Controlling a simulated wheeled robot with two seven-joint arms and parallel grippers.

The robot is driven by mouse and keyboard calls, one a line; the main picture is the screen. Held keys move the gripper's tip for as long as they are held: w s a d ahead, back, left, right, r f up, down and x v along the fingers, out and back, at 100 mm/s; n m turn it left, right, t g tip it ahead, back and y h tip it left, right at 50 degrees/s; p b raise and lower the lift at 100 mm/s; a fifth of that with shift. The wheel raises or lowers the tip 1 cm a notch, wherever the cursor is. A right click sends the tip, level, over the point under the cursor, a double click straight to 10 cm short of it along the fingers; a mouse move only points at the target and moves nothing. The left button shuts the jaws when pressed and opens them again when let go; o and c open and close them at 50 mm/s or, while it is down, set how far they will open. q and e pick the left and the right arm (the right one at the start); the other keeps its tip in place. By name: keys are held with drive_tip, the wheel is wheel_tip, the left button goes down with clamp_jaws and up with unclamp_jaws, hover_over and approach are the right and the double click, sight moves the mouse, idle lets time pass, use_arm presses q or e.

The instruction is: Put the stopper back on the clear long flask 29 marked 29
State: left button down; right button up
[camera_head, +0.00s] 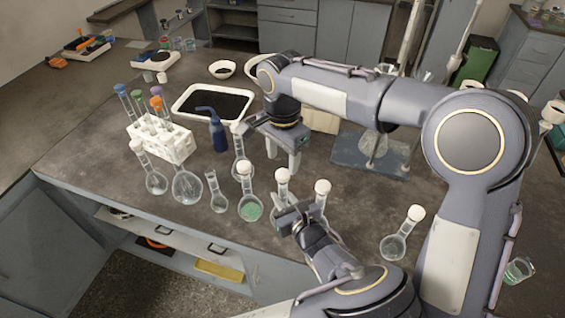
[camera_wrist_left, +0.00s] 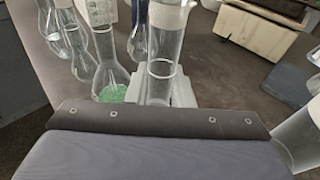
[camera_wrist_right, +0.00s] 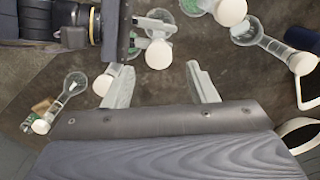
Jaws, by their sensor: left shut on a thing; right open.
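My left gripper (camera_head: 292,208) is shut on the neck of a clear long flask (camera_head: 283,191); this neck also shows in the left wrist view (camera_wrist_left: 163,70). A white round stopper (camera_head: 282,174) appears on top of it in the head view, and shows in the right wrist view (camera_wrist_right: 158,53). No number is readable on any flask. My right gripper (camera_head: 283,158) is open and empty, fingers pointing down, behind the held flask and apart from its stopper; its two fingers show in the right wrist view (camera_wrist_right: 162,87).
A stoppered flask with green contents (camera_head: 250,207) stands left of the held one. Another white stopper (camera_head: 322,187) is close on its right. A further flask (camera_head: 395,246) stands apart at right. A white rack (camera_head: 172,148), blue bottle (camera_head: 217,135) and tray (camera_head: 186,95) are farther back.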

drive_tip(key=shift+r, duration=0.1)
drive_tip(key=shift+c, duration=0.4)
drive_tip(key=n, duration=0.3)
drive_tip(key=shift+s+a+n, duration=0.1)
drive_tip(key=shift+n, duration=0.3)
drive_tip(key=n, duration=1)
drive_tip(key=shift+r, duration=0.1)
drive_tip(key=n, duration=0.5)
drive_tip(key=shift+r, duration=0.15)
drive_tip(key=n, duration=0.5)
drive_tip(key=shift+r, duration=0.15)
drive_tip(key=n, duration=0.5)
drive_tip(key=shift+r, duration=0.2)
drive_tip(key=n, duration=0.4)
drive_tip(key=shift+r+n, duration=0.2)
drive_tip(key=shift+n, duration=0.1)
drive_tip(key=n, duration=0.3)
drive_tip(key=shift+r+n, duration=0.15)
drive_tip(key=shift+n, duration=0.25)
